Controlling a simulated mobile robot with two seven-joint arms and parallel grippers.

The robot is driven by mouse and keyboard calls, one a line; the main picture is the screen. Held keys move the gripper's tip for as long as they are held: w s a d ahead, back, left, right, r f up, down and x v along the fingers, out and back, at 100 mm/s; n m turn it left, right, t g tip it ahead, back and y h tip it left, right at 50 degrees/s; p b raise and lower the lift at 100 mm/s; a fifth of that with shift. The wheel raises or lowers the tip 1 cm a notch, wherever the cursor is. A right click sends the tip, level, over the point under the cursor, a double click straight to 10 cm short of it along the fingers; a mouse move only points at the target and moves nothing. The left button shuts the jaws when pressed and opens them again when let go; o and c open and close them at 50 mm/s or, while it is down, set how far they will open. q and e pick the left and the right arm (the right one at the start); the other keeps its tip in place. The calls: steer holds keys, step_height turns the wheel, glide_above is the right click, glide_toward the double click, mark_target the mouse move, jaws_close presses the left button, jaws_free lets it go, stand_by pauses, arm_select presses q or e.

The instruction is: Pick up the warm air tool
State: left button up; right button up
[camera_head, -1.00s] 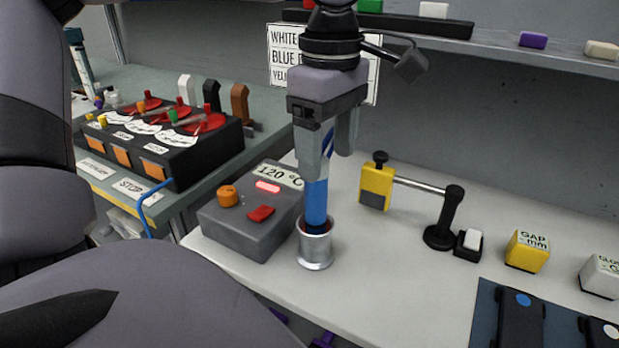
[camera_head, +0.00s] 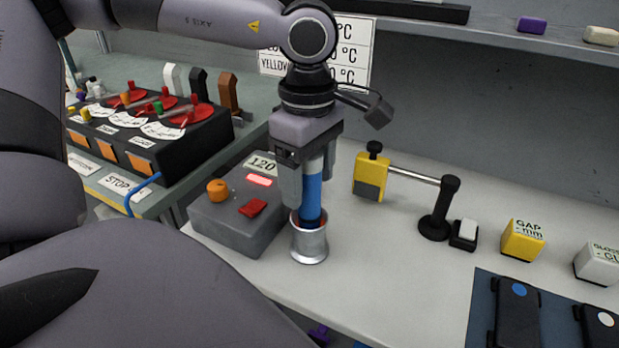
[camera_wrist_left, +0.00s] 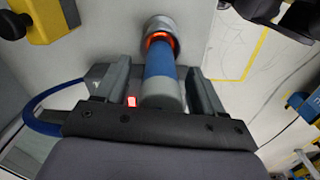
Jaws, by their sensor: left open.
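The warm air tool (camera_head: 311,198) is a blue cylinder with a grey upper end, standing nearly upright with its lower end in a silver metal cup (camera_head: 309,246). In the left wrist view the tool (camera_wrist_left: 159,70) runs between my finger pads, and the cup (camera_wrist_left: 159,30) glows orange inside. My left gripper (camera_head: 309,188) points down around the tool's upper part. Its fingers are open, one on each side, with a gap visible in the left wrist view. My right gripper is not in view.
A grey control box (camera_head: 238,212) reading 120 stands just left of the cup. A yellow block with a metal rod on a black stand (camera_head: 437,221) is to the right. A yellow GAP block (camera_head: 522,240) and a blue mat (camera_head: 482,310) lie farther right. A shelf (camera_head: 560,45) runs behind.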

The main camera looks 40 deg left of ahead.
arm_select(q)
steer(key=c, duration=1.1)
steer(key=shift+c, duration=0.2)
steer(key=shift+r, duration=0.15)
step_height(320, 180, up, 19)
steer(key=shift+r+p, duration=0.1)
steer(key=shift+p, duration=0.65)
steer(key=shift+c, duration=0.5)
step_height(320, 180, up, 9)
steer(key=p, duration=0.6)
